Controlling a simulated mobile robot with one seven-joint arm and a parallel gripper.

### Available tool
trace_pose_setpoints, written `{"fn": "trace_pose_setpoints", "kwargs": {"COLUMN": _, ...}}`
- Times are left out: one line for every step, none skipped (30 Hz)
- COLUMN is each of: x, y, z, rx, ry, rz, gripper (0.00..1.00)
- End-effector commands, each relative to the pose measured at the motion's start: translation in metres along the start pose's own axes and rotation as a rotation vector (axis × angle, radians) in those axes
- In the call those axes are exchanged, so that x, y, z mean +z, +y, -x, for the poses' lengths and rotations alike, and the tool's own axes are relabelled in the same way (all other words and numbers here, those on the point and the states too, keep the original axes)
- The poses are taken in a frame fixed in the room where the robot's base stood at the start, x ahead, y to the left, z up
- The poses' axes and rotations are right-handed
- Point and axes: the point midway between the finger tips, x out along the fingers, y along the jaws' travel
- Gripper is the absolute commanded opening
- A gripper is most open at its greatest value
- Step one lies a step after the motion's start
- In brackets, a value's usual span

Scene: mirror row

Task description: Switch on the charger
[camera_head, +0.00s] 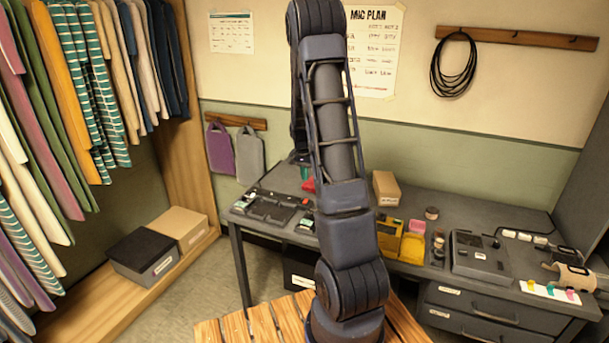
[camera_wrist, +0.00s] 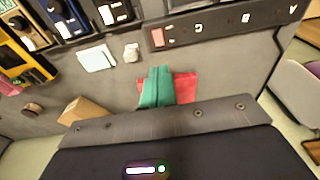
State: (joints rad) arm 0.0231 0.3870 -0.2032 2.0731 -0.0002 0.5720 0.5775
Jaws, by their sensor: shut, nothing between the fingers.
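The charger (camera_head: 268,207) is a long black unit with several bays, on the left part of the grey desk. In the wrist view, its dark edge strip (camera_wrist: 232,24) runs along the top with a red switch (camera_wrist: 157,37) at its left end and several small marks. I cannot tell whether the switch is on or off. My gripper (camera_wrist: 157,72) shows two green fingertips pressed together, empty, pointing toward the strip and apart from the switch in the picture. In the head view my gripper (camera_head: 304,172) is mostly hidden behind my arm. A red thing (camera_wrist: 186,88) lies behind the fingertips.
A cardboard box (camera_head: 385,188), a yellow box (camera_head: 390,235) and a grey device (camera_head: 480,256) stand on the desk (camera_head: 350,200) right of the charger. Bags (camera_head: 250,155) hang at the wall left of it. The wooden slatted surface (camera_head: 240,331) is in front.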

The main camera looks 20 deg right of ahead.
Motion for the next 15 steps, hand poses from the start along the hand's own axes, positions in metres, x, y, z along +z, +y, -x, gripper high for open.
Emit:
{"fn": "trace_pose_setpoints", "kwargs": {"x": 0.000, "y": 0.001, "z": -0.010, "rx": 0.002, "ry": -0.002, "rz": -0.001, "gripper": 0.00}}
{"fn": "trace_pose_setpoints", "kwargs": {"x": 0.000, "y": 0.001, "z": -0.016, "rx": 0.002, "ry": -0.003, "rz": -0.001, "gripper": 0.00}}
{"fn": "trace_pose_setpoints", "kwargs": {"x": 0.000, "y": 0.001, "z": -0.023, "rx": 0.002, "ry": -0.003, "rz": -0.001, "gripper": 0.00}}
{"fn": "trace_pose_setpoints", "kwargs": {"x": 0.000, "y": 0.001, "z": -0.028, "rx": 0.001, "ry": -0.002, "rz": -0.002, "gripper": 0.00}}
{"fn": "trace_pose_setpoints", "kwargs": {"x": 0.000, "y": 0.001, "z": -0.033, "rx": 0.002, "ry": -0.002, "rz": -0.002, "gripper": 0.00}}
{"fn": "trace_pose_setpoints", "kwargs": {"x": 0.000, "y": 0.001, "z": -0.040, "rx": 0.002, "ry": -0.003, "rz": -0.002, "gripper": 0.00}}
{"fn": "trace_pose_setpoints", "kwargs": {"x": 0.000, "y": 0.001, "z": -0.045, "rx": 0.001, "ry": -0.002, "rz": -0.002, "gripper": 0.00}}
{"fn": "trace_pose_setpoints", "kwargs": {"x": 0.000, "y": 0.001, "z": -0.050, "rx": 0.001, "ry": -0.002, "rz": -0.001, "gripper": 0.00}}
{"fn": "trace_pose_setpoints", "kwargs": {"x": 0.000, "y": 0.001, "z": -0.057, "rx": 0.002, "ry": -0.003, "rz": -0.001, "gripper": 0.00}}
{"fn": "trace_pose_setpoints", "kwargs": {"x": 0.000, "y": 0.001, "z": -0.062, "rx": 0.002, "ry": -0.002, "rz": -0.001, "gripper": 0.00}}
{"fn": "trace_pose_setpoints", "kwargs": {"x": 0.000, "y": 0.001, "z": -0.066, "rx": 0.001, "ry": -0.002, "rz": -0.001, "gripper": 0.00}}
{"fn": "trace_pose_setpoints", "kwargs": {"x": 0.000, "y": 0.001, "z": -0.073, "rx": 0.001, "ry": -0.002, "rz": -0.001, "gripper": 0.00}}
{"fn": "trace_pose_setpoints", "kwargs": {"x": 0.000, "y": 0.001, "z": -0.077, "rx": 0.002, "ry": -0.003, "rz": -0.001, "gripper": 0.00}}
{"fn": "trace_pose_setpoints", "kwargs": {"x": 0.000, "y": 0.001, "z": -0.081, "rx": 0.001, "ry": -0.002, "rz": -0.001, "gripper": 0.00}}
{"fn": "trace_pose_setpoints", "kwargs": {"x": 0.000, "y": 0.001, "z": -0.086, "rx": 0.000, "ry": -0.001, "rz": -0.001, "gripper": 0.00}}
